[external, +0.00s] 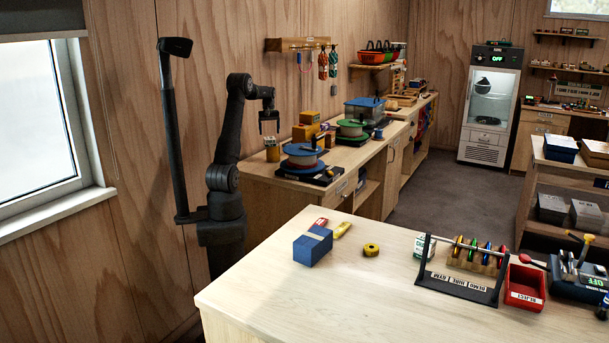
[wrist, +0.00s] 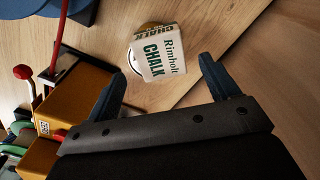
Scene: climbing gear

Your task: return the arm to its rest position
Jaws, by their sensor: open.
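My arm stands at the left of the external view, its upper links raised and its forearm bent over the back counter. My gripper (external: 269,123) points down, open and empty, above a small yellowish item (external: 272,149) on the counter's near end. In the wrist view, my gripper (wrist: 162,68) shows two spread dark fingers with a gap between them. A white Rimholt chalk pack (wrist: 158,52) with green lettering appears beyond the fingertips, over a round rim on the wood. The fingers do not appear to touch it.
The back counter holds a blue-topped spool (external: 302,150), yellow boxes (external: 303,131) and a green-topped spool (external: 351,128). A dark post (external: 172,130) stands left of my arm. The front table holds a blue box (external: 312,247), a rack (external: 462,270) and a red bin (external: 524,287).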

